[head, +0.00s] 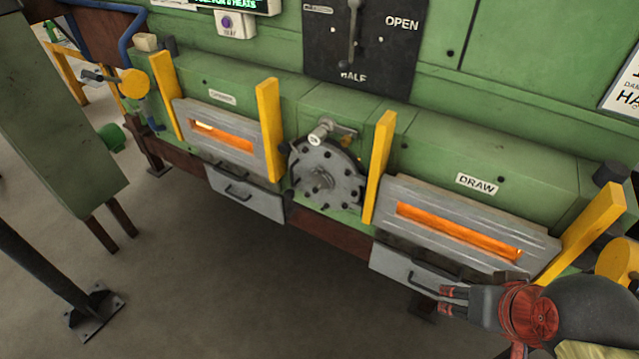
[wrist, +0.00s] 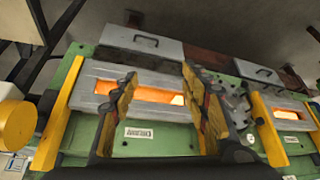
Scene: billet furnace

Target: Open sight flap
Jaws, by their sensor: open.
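No label reading "sight flap" shows. Between the two slot doors sits a round, dark grey bolted disc (head: 325,178) with a central hub; I cannot tell whether it is the flap. A pale cylindrical knob on a small lever (head: 320,134) sits at its top. The disc also shows in the wrist view (wrist: 232,98), partly behind a finger. My gripper (head: 446,300) is at the lower right, in front of the grey panel under the DRAW door, apart from the disc. In the wrist view my gripper (wrist: 159,72) has its fingers spread, with nothing between them.
The DRAW door (head: 385,215) and the left door (head: 190,110) have glowing slots. Handled grey panels (head: 240,195) hang below them. Yellow uprights (head: 379,165) stick out beside the doors and disc. A black HALF/OPEN lever plate (head: 375,65) is above. The floor in front (head: 230,285) is clear.

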